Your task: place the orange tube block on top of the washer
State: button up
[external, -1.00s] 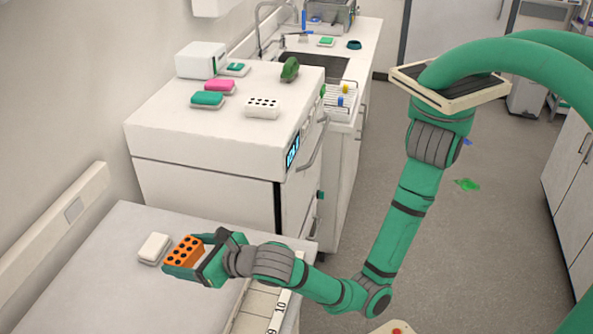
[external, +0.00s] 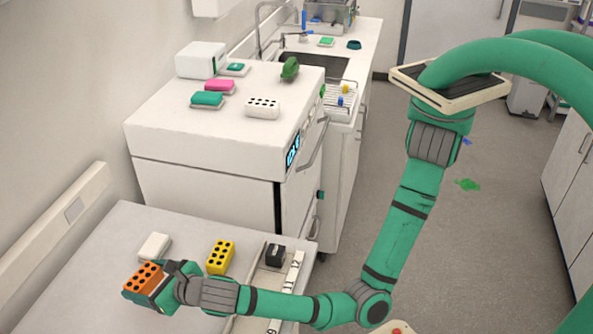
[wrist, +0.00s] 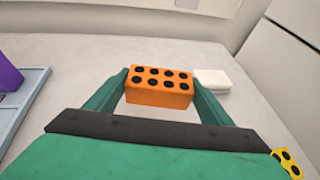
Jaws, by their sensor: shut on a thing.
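The orange tube block (external: 143,277), with dark holes in its top, is between the fingers of my gripper (external: 148,286), which is shut on it over the lower bench at the left. In the wrist view the orange block (wrist: 160,87) sits upright between the two green fingers of my gripper (wrist: 160,92). Whether it touches the bench cannot be told. The washer (external: 215,140) is the white box-shaped machine behind the bench, with a blue display on its front edge. Its top carries several items.
On the washer stand a white tube block (external: 262,107), pink (external: 220,87) and teal (external: 207,99) items, a green object (external: 289,69) and a white box (external: 201,60). A white item (external: 154,246) and a yellow tube block (external: 220,257) are on the bench (external: 125,225). The washer's front top is clear.

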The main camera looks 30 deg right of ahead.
aim_at(148, 294)
jog(key=shift+w+a+f, duration=0.2)
jog(key=shift+a+f, duration=0.55)
jog(key=shift+f, duration=0.15)
jog(key=f, duration=0.1)
jog(key=a+f, duration=0.1)
jog(key=shift+f, duration=0.35)
jog(key=shift+w+f, duration=0.1)
jog(key=shift+f, duration=0.45)
jog(key=o, duration=1.2)
jog(key=shift+f, duration=0.2)
jog(key=v, duration=1)
jog(key=shift+d, duration=0.1)
jog(key=shift+s+d, duration=0.25)
jog(key=shift+s, duration=0.05)
jog(key=c, duration=0.8)
